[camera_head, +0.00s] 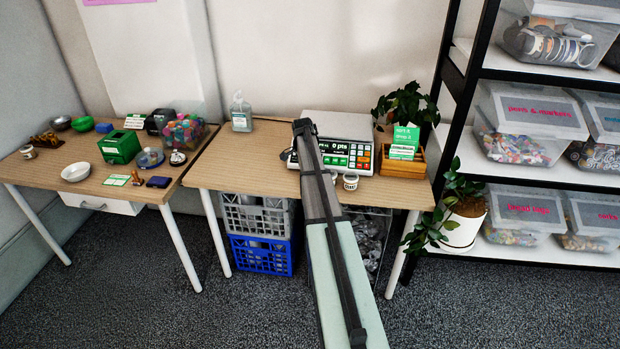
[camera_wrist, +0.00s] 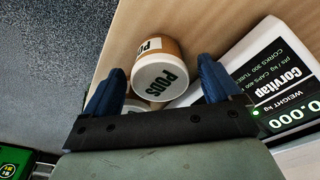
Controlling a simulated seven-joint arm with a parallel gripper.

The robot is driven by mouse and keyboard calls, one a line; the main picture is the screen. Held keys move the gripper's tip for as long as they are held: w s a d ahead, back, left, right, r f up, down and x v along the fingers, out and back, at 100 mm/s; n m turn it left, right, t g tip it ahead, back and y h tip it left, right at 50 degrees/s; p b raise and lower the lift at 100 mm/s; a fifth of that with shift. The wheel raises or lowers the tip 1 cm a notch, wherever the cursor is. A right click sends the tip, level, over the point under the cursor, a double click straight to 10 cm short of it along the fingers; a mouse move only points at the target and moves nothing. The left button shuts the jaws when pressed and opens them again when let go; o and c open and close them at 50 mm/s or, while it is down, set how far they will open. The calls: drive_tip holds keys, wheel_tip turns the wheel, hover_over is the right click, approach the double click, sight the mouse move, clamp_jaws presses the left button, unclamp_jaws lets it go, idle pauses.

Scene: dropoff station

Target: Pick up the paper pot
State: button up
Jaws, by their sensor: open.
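A small round pot with a white lid marked "PODS" (camera_wrist: 160,82) and a brown body lies in the wrist view between the two blue fingers of my gripper (camera_wrist: 160,67). The fingers are apart, one on each side of it, and I cannot tell whether they touch it. A second pale round edge shows below it, mostly hidden by my gripper. In the head view a small white pot with a dark label (camera_head: 350,182) stands at the front edge of the right table, just right of my arm. No label reading "paper" is legible.
A white scale (camera_head: 337,130) with a keypad stands behind the pot; its display (camera_wrist: 292,118) is near my right finger. A wooden card box (camera_head: 403,164) and plant stand to the right. The left table (camera_head: 50,170) is cluttered.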

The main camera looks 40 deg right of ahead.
wheel_tip(320, 180, down, 2)
drive_tip(key=shift+d, duration=0.15)
drive_tip(key=shift+c, duration=0.2)
drive_tip(key=c, duration=1.1)
drive_tip(key=shift+r, duration=0.1)
